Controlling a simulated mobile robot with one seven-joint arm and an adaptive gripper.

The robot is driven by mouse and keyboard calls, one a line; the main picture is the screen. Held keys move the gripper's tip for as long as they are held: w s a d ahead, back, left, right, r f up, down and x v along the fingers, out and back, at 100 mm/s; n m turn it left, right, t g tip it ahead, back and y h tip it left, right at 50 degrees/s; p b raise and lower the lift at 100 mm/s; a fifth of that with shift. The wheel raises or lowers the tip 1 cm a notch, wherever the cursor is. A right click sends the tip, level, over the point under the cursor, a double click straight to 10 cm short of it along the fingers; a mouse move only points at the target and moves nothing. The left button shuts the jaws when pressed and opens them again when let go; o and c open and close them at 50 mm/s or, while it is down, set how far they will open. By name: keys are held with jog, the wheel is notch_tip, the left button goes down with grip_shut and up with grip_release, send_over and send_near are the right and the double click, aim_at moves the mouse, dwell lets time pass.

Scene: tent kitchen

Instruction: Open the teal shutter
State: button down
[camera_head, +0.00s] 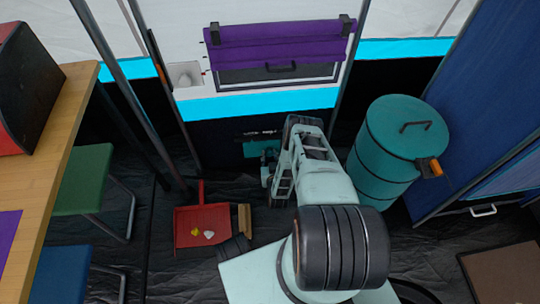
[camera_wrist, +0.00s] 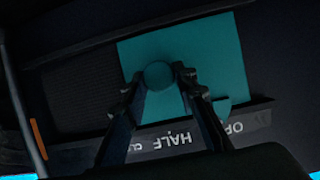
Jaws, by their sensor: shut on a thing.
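The teal shutter (camera_wrist: 205,50) is a flat panel with a round teal knob (camera_wrist: 158,75) and a small tab (camera_wrist: 223,108) at its lower right corner in the wrist view. My gripper (camera_wrist: 157,78) is shut on the knob, one finger on each side. In the head view the shutter (camera_head: 256,149) shows low on the dark wall, partly hidden by my arm. A strip (camera_wrist: 180,138) beside it carries upside-down lettering: HALF in the middle, part of a word starting OP at right, partly hidden letters at left. The tab lies beside OP.
A dark ribbed area (camera_wrist: 75,95) lies left of the panel. In the head view a red dustpan (camera_head: 203,227) is on the floor left of my arm, and a teal barrel (camera_head: 385,165) stands close at right. A green stool (camera_head: 82,180) is at left.

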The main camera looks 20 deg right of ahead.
jog(key=c, duration=1.6)
grip_release()
jog(key=shift+w+a, duration=0.2)
jog(key=shift+a, duration=0.1)
jog(key=shift+s+d, duration=0.1)
jog(key=shift+r, duration=0.1)
notch_tip(320, 180, up, 10)
jog(key=shift+f, duration=0.1)
